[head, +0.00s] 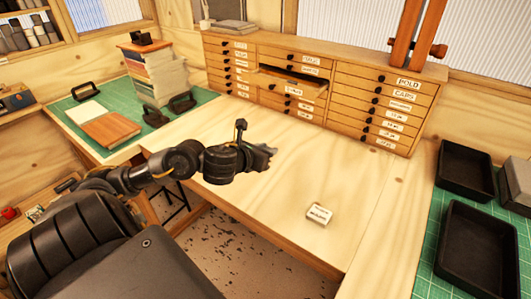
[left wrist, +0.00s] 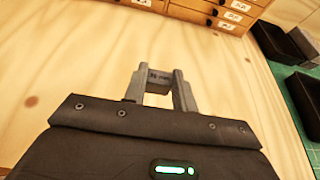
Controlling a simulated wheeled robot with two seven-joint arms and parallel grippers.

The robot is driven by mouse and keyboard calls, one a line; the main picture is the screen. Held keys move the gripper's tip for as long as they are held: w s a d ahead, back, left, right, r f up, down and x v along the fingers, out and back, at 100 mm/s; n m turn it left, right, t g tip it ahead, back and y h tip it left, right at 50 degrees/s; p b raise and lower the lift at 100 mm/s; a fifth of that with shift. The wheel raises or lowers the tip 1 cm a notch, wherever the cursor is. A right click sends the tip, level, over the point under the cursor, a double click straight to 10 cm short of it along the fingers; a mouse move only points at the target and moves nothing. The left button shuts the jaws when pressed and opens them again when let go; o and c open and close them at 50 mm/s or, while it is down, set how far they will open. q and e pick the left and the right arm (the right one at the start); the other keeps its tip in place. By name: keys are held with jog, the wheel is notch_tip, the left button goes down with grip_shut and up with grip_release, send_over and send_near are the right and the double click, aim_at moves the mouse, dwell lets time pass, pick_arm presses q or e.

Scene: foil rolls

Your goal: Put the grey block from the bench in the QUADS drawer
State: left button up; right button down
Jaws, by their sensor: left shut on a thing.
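My left gripper (head: 264,158) is over the bench top (head: 370,185), in front of the drawer cabinet (head: 310,120). In the left wrist view its two fingers (left wrist: 160,88) are shut on a small grey block (left wrist: 158,80) with dark lettering too small to read. In the head view the fingers mostly hide this block. One drawer (head: 293,86) in the cabinet's middle column is pulled out; its label is too small to read surely. The right gripper is not in view.
Black trays (head: 478,250) stand on a green mat at right. Books (head: 158,78) are stacked at left. The bench between gripper and cabinet is clear.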

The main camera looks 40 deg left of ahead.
pick_arm(q)
jog(key=w+a+f, duration=0.2)
jog(key=w, duration=0.1)
jog(key=w+a+f, duration=0.2)
jog(key=w+f, duration=0.1)
jog(key=w+a+f, duration=0.2)
jog(key=w+f, duration=0.1)
jog(key=shift+w+a+p, duration=0.2)
jog(key=shift+a+p, duration=0.15)
jog(key=shift+p, duration=0.05)
jog(key=shift+w+a+f, duration=0.3)
jog(key=shift+w+f, duration=0.1)
jog(key=shift+f, duration=0.3)
notch_tip(320, 180, down, 2)
jog(key=shift+f+p, duration=0.15)
jog(key=shift+p, duration=0.65)
jog(key=shift+f, duration=0.35)
